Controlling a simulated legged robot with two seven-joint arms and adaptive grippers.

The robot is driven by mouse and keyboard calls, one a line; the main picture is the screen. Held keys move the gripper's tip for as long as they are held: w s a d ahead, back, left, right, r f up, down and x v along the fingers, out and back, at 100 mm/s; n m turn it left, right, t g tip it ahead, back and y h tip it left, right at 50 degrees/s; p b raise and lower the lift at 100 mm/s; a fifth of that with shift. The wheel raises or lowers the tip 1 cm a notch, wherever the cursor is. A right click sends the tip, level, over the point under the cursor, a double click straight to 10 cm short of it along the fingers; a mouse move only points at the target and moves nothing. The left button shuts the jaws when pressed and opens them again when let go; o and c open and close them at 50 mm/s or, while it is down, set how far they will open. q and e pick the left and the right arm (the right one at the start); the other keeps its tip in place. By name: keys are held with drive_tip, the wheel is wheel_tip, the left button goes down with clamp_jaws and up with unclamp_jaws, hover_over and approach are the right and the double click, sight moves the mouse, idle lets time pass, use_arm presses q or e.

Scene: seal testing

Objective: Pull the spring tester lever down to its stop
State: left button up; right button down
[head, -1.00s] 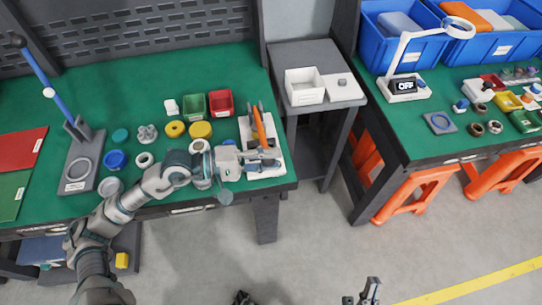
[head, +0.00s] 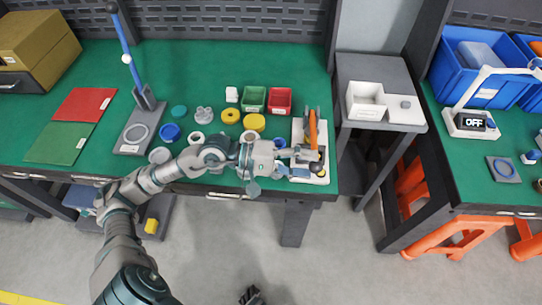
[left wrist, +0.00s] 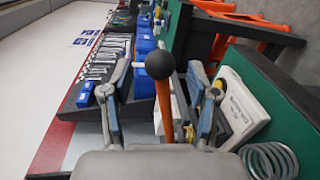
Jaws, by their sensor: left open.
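An orange lever (head: 313,128) stands on a white-based device (head: 324,174) at the right end of the green table; I take it as the spring tester, though its label is unreadable here. In the left wrist view the lever (left wrist: 163,108) ends in a black ball knob (left wrist: 160,65). My left gripper (head: 306,162) is at the device. In the wrist view its fingers (left wrist: 160,105) are spread on either side of the lever, with gaps visible. The lever still stands up.
Left of the device are a red bin (head: 279,101), a green bin (head: 253,98) and several rings. A blue lever (head: 128,60) stands further left. A coil spring (left wrist: 268,160) shows in the wrist view. A grey stand (head: 378,75) is to the right.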

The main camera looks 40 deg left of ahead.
use_arm(q)
drive_tip(key=f+v, duration=0.1)
drive_tip(key=v, duration=0.8)
drive_tip(key=shift+a+r, duration=0.3)
drive_tip(key=shift+r, duration=0.15)
